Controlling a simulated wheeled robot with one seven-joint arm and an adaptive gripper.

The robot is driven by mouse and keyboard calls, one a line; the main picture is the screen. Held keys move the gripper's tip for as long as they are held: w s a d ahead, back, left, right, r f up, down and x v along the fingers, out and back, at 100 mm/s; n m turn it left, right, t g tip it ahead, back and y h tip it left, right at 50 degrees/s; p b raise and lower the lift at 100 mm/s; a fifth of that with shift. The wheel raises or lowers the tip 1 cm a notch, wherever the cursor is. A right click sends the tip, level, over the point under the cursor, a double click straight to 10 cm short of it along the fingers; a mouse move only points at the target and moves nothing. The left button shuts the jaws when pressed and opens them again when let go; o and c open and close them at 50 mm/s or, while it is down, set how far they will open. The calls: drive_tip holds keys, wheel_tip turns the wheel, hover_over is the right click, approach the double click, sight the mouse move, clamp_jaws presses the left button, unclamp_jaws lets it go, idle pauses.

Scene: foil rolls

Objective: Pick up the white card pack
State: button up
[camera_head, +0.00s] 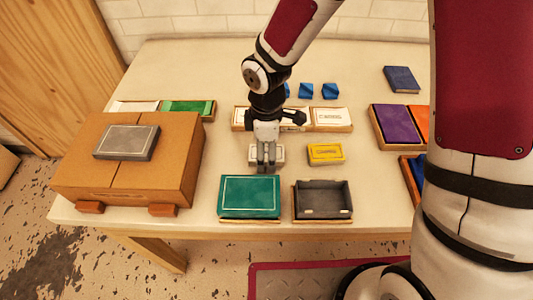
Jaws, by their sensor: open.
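The white card pack (252,155) lies on the table, left of the yellow pack. It is partly hidden behind my gripper, with its edges showing on both sides of the fingers. My gripper (266,168) points down over it with open fingers. I cannot tell whether the fingers touch the pack or are just above it.
The yellow pack (326,154) lies to the right. A green box (249,197) and an open grey tray (323,200) stand at the front edge. A large brown box (130,165) is at left. Shallow trays with white cards (331,116) and blue blocks (330,90) lie behind.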

sight(266, 152)
drive_tip(key=shift+c, duration=0.6)
drive_tip(key=c, duration=1.3)
wheel_tip(266, 152, up, 10)
drive_tip(key=shift+p, duration=0.3)
